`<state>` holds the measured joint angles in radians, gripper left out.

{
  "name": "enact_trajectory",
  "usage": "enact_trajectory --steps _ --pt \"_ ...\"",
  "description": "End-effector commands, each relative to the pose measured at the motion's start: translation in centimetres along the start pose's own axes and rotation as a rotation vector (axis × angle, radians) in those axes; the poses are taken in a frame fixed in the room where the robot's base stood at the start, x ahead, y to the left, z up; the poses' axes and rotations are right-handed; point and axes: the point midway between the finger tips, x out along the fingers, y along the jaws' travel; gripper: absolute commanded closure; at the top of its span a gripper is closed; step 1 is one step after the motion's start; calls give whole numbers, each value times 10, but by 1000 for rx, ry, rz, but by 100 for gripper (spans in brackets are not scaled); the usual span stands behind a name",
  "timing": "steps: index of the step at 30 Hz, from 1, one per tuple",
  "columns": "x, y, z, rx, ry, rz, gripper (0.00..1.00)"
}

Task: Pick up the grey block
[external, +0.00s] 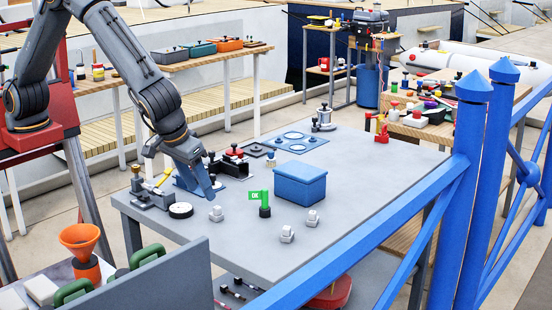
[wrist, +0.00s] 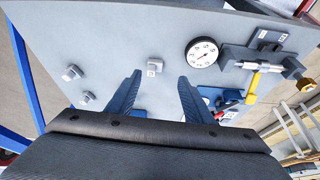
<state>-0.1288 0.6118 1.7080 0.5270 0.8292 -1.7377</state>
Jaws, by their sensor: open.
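Three similar small light-grey blocks with knobs on top stand on the grey table (external: 370,180); I cannot tell which one the task means. One grey block (external: 216,213) is nearest my gripper; it also shows in the wrist view (wrist: 154,67), just beyond and between the fingertips. The other two blocks (external: 287,233) (external: 313,218) stand nearer the front edge and show at the left of the wrist view (wrist: 72,73) (wrist: 86,98). My gripper (external: 200,187) is open and empty, pointing down above the table; it also shows in the wrist view (wrist: 159,78).
A round dial gauge (external: 180,210) and a clamp fixture (external: 152,198) lie to the left of my gripper. A blue railing (external: 400,220) runs along the front.

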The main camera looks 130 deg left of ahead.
Motion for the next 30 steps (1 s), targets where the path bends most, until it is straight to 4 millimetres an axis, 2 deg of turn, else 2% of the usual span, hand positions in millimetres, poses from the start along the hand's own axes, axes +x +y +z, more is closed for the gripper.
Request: enact_trajectory --steps 14,24,30 --pt "37 6 -5 -32 7 -1 53" --pt "75 10 -6 -31 7 -1 53" --pt "79 11 -6 -31 8 1 53"
